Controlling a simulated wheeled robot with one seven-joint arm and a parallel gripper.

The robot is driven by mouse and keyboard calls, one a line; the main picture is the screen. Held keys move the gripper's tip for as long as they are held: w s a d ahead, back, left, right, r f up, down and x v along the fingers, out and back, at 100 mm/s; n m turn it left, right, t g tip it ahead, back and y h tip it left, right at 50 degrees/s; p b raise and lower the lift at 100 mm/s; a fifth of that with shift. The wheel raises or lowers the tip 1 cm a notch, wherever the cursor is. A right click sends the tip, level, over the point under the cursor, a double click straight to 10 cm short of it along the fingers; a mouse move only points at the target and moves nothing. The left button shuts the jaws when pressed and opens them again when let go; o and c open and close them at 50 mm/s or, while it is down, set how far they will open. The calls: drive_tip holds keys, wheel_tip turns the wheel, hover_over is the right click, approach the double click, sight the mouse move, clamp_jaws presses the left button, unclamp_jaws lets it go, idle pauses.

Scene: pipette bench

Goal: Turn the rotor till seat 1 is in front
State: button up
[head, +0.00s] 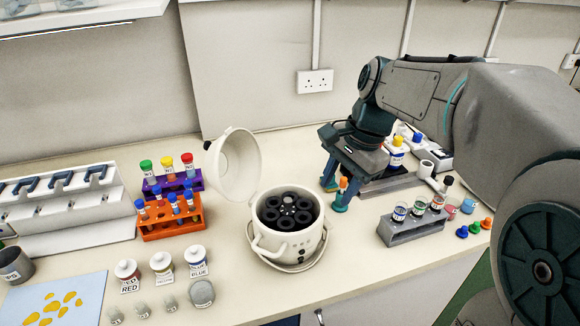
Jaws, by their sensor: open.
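The white centrifuge (285,253) stands upright near the middle of the bench. Its round lid (238,163) is tipped open at the back left. The dark rotor (287,218) is inside, with several round seats in a ring around a lighter hub. I cannot read any seat numbers at this size, so I cannot tell which seat is in front. My gripper (335,197) is open, to the right of the centrifuge and apart from it, pointing down close to the bench. A small orange item (344,183) shows beside its fingers; whether it touches them is unclear.
Left of the centrifuge are an orange tube rack (172,229), a purple rack (195,183) and several labelled bottles. A grey rack (410,230) with vials stands at right, near small coloured caps. The bench (365,255) is clear between the centrifuge and grey rack.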

sight(289, 200)
drive_tip(key=w+a+r+m+g+y, duration=0.1)
drive_tip(key=w+a+r+m, duration=0.25)
drive_tip(key=w+m, duration=0.3)
drive_tip(key=shift+n, duration=0.25)
drive_tip(key=x, duration=0.8)
drive_tip(key=w+x, duration=0.1)
drive_tip(key=x, duration=0.4)
drive_tip(key=shift+a+r, duration=0.1)
drive_tip(key=shift+a, duration=0.3)
clamp_jaws()
